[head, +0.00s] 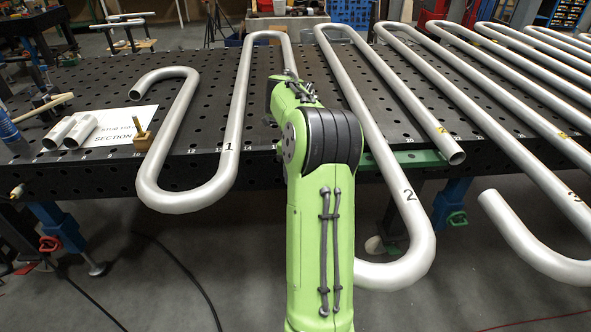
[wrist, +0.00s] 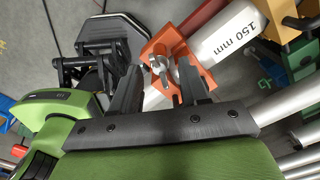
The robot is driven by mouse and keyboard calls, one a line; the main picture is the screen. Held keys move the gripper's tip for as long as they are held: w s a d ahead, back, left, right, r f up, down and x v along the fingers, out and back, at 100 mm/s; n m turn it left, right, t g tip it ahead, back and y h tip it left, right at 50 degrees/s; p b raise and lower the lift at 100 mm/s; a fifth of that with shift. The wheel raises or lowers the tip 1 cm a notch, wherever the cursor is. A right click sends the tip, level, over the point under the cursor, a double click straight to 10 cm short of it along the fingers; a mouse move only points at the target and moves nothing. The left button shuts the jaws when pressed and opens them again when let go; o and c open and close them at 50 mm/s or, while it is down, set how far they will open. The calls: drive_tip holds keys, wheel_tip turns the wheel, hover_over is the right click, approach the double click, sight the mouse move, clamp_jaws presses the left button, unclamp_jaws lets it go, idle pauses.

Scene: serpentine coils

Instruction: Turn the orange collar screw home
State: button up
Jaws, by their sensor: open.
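In the wrist view an orange collar (wrist: 188,48) sits around a silver pipe (wrist: 228,36) marked "150 mm". A silver screw (wrist: 158,66) with a wing-like head stands out from the collar's near face. My gripper (wrist: 159,72) is open, with one dark finger left of the screw and one right of it. The screw head shows in the gap between the fingertips; I cannot tell whether either finger touches it. In the head view my green arm reaches forward over the table and hides the gripper; the orange collar is not visible there.
Bent silver pipes marked 1 (head: 229,146) and 2 (head: 408,196) lie across the black perforated table (head: 200,110). A small wooden block (head: 143,141), short pipe pieces (head: 70,132) and a white sign (head: 118,125) are at the left. In the wrist view a yellow block (wrist: 290,48) is at the right.

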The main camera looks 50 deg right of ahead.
wheel_tip(320, 180, up, 16)
drive_tip(key=p, duration=0.7)
drive_tip(key=shift+f+p, duration=0.15)
drive_tip(key=shift+p, duration=0.25)
drive_tip(key=shift+c, duration=0.3)
